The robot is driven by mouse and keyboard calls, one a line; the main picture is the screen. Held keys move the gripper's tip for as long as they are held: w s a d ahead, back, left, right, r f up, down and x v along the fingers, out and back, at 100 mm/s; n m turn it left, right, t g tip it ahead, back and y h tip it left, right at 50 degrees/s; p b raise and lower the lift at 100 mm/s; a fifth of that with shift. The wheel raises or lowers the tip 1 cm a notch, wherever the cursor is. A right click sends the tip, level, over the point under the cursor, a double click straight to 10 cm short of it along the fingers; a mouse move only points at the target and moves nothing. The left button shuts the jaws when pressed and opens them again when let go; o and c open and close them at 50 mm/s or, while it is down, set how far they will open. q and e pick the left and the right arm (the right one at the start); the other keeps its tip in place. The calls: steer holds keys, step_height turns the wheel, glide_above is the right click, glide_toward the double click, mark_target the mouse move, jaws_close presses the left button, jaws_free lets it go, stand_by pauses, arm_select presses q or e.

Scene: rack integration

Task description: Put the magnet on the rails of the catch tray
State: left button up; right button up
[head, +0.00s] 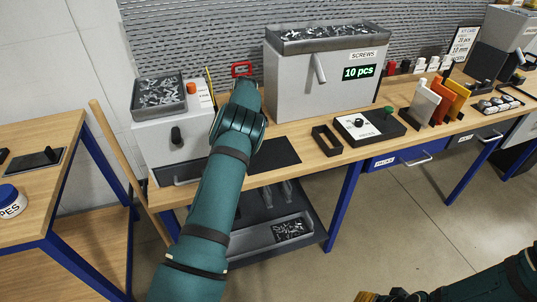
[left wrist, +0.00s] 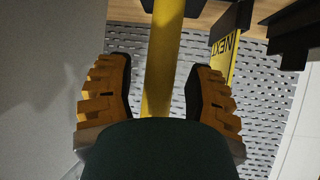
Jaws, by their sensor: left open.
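My left arm reaches over the bench in the head view and hides its own gripper, between the small left dispenser and the screws dispenser. In the left wrist view my left gripper (left wrist: 160,65) is open. An upright yellow bar (left wrist: 163,60) runs between its fingers, and I cannot tell whether they touch it. I cannot identify the magnet with certainty. A grey tray (head: 250,241) holding dark metal pieces sits on the low shelf under the bench; I cannot make out rails. My right gripper (head: 388,296) shows only partly at the bottom edge.
The small dispenser (head: 150,137) is at left, with a red frame (head: 242,68) behind. A black frame (head: 326,140) and control box (head: 368,127) sit right of my arm. A wooden pole (head: 122,160) leans at left.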

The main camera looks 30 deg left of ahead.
arm_select(q)
steer(key=v, duration=1.1)
steer(key=shift+s, duration=0.15)
steer(key=shift+d+r, duration=0.1)
